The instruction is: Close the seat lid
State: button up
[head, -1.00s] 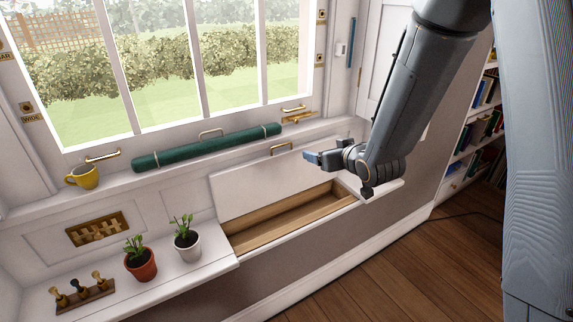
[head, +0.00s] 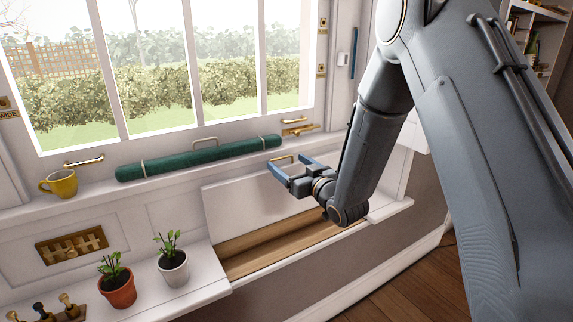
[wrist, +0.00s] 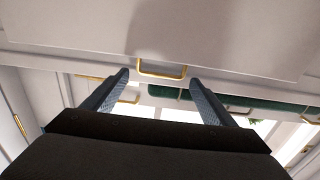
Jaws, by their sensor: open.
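The white seat lid (head: 240,212) stands raised, leaning back against the window wall, above the open wooden seat box (head: 275,246). A brass handle (head: 281,159) sits at the lid's upper edge; it also shows in the wrist view (wrist: 161,69). My gripper (head: 287,168) is open and empty near that handle. In the wrist view the handle lies ahead of and between my two fingers (wrist: 162,82), with no clear contact. Part of the lid's right side is hidden behind my arm in the head view.
A potted plant in a terracotta pot (head: 117,288) and one in a white pot (head: 173,268) stand on the bench left of the opening. A green roll (head: 200,158) and a yellow mug (head: 61,183) rest on the sill. Wooden floor (head: 400,285) is clear at the lower right.

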jog(key=shift+x, duration=1.1)
jog(key=c, duration=1.3)
jog(key=shift+o, duration=0.2)
